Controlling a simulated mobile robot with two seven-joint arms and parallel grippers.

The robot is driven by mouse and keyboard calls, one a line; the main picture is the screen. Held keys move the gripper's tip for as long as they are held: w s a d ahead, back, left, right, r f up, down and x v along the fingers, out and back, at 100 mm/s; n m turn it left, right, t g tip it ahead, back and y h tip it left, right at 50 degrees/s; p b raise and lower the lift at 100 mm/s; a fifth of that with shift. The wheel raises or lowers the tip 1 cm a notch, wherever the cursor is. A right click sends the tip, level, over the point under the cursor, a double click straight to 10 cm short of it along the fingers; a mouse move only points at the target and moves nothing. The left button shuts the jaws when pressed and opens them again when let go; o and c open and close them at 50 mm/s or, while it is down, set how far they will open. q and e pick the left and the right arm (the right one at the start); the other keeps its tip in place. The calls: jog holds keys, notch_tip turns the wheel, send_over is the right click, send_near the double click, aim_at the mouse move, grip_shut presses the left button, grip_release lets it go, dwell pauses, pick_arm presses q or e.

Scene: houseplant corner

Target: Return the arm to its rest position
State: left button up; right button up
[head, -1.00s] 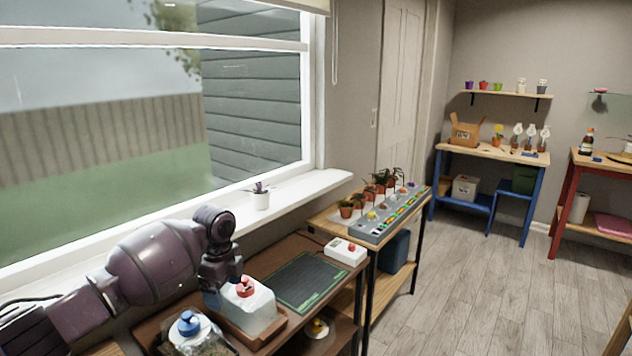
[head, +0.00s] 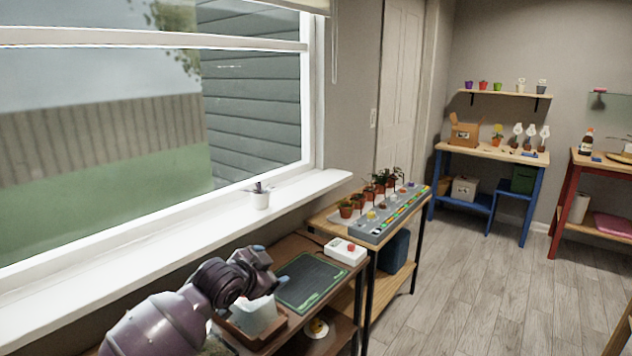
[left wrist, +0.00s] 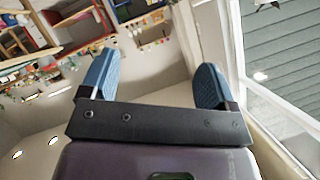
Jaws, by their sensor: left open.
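My left arm comes in from the lower left of the head view, bent over the near end of the brown shelf (head: 284,247). Its gripper (head: 268,262) is raised above a translucent white container (head: 254,315), partly covering it. In the left wrist view the two blue fingers of the left gripper (left wrist: 153,80) stand wide apart with nothing between them. The wrist camera looks out over the tilted room, with the window at the right. My right gripper is in no view.
A green-edged dark mat (head: 310,283) and a white box with a red button (head: 345,251) lie on the shelf. Potted plants (head: 358,200) and a grey tray (head: 385,222) stand beyond. The floor (head: 465,280) to the right is clear.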

pick_arm(q)
jog(key=s+a+f+n+y, duration=0.2)
jog(key=s+a+f, duration=0.3)
jog(key=s+f, duration=0.4)
jog(key=s+a+f+n+y, duration=0.2)
jog(key=s+a+f+n, duration=0.3)
jog(key=s, duration=1.3)
jog(key=s+a+f+n+y, duration=0.2)
jog(key=s+a+f, duration=0.5)
jog(key=s+f, duration=0.5)
jog(key=shift+s+f+n+g, duration=0.3)
jog(key=shift+s+n, duration=0.6)
jog(key=shift+s, duration=0.05)
